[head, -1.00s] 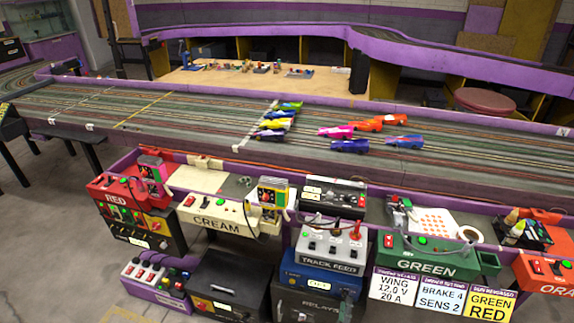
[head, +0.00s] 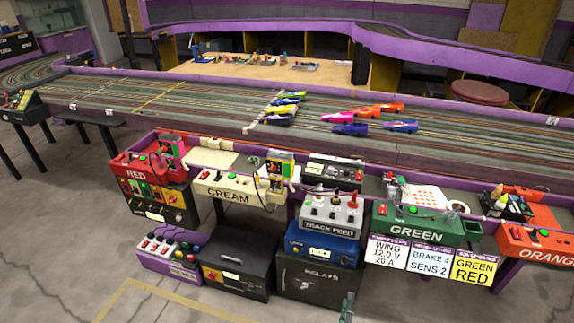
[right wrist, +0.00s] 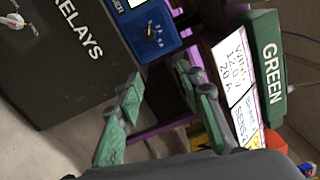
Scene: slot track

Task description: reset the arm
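My right gripper (head: 348,306) shows as a small green-grey tip at the bottom edge of the head view, in front of the relays box (head: 318,283). In the right wrist view my right gripper (right wrist: 158,80) has its two green-padded fingers spread apart, with nothing between them. It is open and empty. Beyond the fingers are the relays box (right wrist: 75,55), a blue box with a dial (right wrist: 152,25) and the green station (right wrist: 265,60). My left arm and gripper do not show in either view.
The slot track (head: 200,100) with several colourful cars runs across the back. A purple-edged shelf of control boxes stands before it, with cream (head: 235,190) and orange (head: 535,243) units. White, purple and yellow signs (head: 430,260) hang below. Bare floor (head: 60,240) lies at the left.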

